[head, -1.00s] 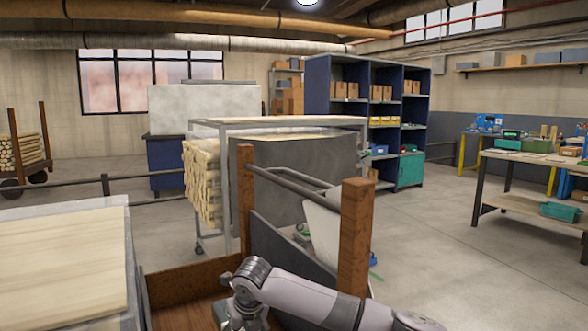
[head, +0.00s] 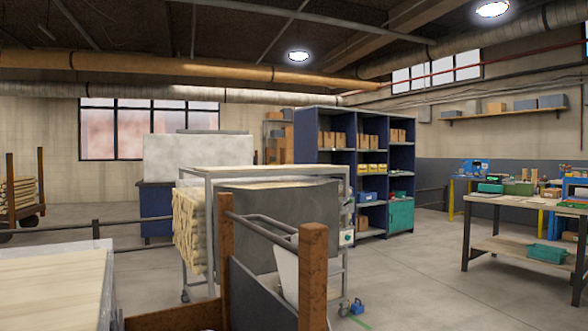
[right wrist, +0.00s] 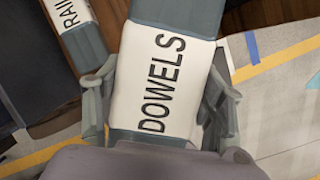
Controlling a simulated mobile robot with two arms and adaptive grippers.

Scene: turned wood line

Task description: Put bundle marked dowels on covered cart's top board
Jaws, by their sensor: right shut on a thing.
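The bundle marked DOWELS (right wrist: 168,62), grey-blue with a white label, fills the middle of the right wrist view. My right gripper (right wrist: 160,88) is shut on it, with one finger on each side. The bundle is not visible in the head view, and neither gripper shows there. The covered cart (head: 278,232) stands mid-floor in the head view, a metal frame with a dark grey cover hanging on its near side. Its pale top board (head: 262,172) looks bare. Light wood pieces (head: 188,230) stick out at its left end.
A second bundle, its label partly reading RAIL (right wrist: 72,22), lies beside the held one. A brown-posted cart (head: 312,275) stands before the covered cart. A pale board-topped stand (head: 50,285) is at lower left. A workbench (head: 515,203) stands right; floor between is open.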

